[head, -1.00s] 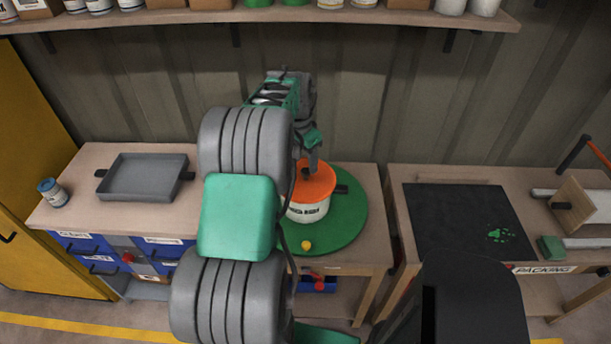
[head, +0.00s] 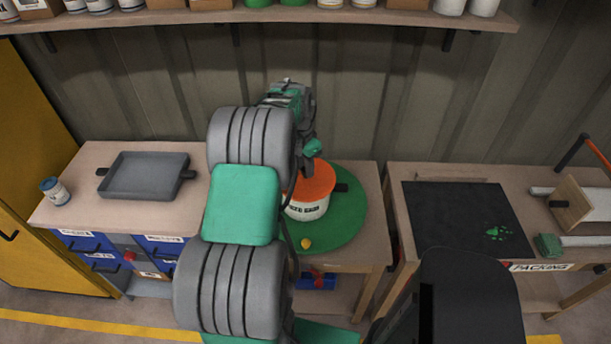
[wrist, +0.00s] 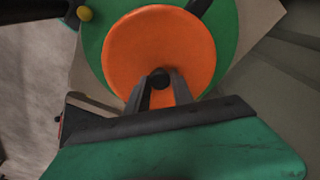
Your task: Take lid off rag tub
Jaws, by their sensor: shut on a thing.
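The rag tub (head: 306,211) is a white round tub with dark lettering, standing on a round green board. Its orange lid (head: 318,181) sits level on top in the head view, with no clear gap below it. The lid fills the middle of the wrist view (wrist: 150,45) and hides the tub there. My gripper (wrist: 160,85) is shut on the lid's dark knob (wrist: 160,78), one finger on each side. In the head view my arm covers the left of the lid, and the fingertips cannot be made out.
The green board (head: 350,222) has a small yellow knob (head: 306,243) at its front. A grey tray (head: 147,176) and a small blue-white can (head: 54,190) are on the left bench. A black mat (head: 455,215) lies on the right bench. A shelf with cans hangs above.

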